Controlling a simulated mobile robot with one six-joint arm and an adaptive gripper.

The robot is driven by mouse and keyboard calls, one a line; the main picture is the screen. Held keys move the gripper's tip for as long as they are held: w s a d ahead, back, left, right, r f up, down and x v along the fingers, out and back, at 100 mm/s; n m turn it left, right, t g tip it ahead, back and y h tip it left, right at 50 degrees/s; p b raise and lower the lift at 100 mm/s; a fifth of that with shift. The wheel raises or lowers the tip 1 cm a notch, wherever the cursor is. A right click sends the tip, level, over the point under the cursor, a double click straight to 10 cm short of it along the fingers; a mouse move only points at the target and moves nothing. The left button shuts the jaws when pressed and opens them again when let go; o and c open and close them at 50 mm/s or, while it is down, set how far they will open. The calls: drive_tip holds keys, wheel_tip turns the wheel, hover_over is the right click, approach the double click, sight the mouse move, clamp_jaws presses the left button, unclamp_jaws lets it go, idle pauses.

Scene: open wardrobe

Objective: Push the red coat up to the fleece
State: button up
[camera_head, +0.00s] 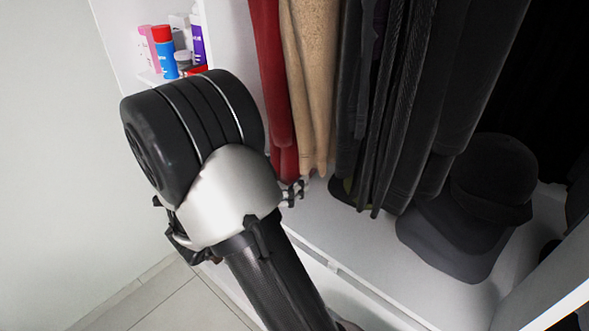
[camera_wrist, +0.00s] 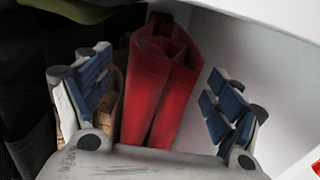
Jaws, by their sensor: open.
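The red coat (camera_head: 270,75) hangs at the left end of the clothes in the head view. A tan, nubby garment that looks like the fleece (camera_head: 309,70) hangs just right of it, and their edges meet or overlap in that view. In the wrist view the folded lower end of the red coat (camera_wrist: 158,85) shows between the two fingers of my open gripper (camera_wrist: 158,100). A strip of the tan garment (camera_wrist: 117,105) shows beside it, partly behind the left finger. In the head view my arm hides most of the gripper; I cannot tell if a finger touches the coat.
Several dark garments (camera_head: 400,90) hang right of the fleece. Bottles, including a blue one (camera_head: 165,58), stand on a shelf at upper left. A white panel bounds the coat's left side.

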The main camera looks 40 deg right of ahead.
drive_tip(key=shift+w+d+b, duration=0.2)
drive_tip(key=shift+d+b, duration=0.1)
drive_tip(key=shift+d, duration=1.75)
drive_tip(key=c, duration=2)
drive_tip(key=shift+w, duration=0.1)
drive_tip(key=shift+w+a, duration=0.1)
drive_tip(key=shift+w, duration=0.3)
drive_tip(key=o, duration=2)
drive_tip(key=shift+w, duration=0.1)
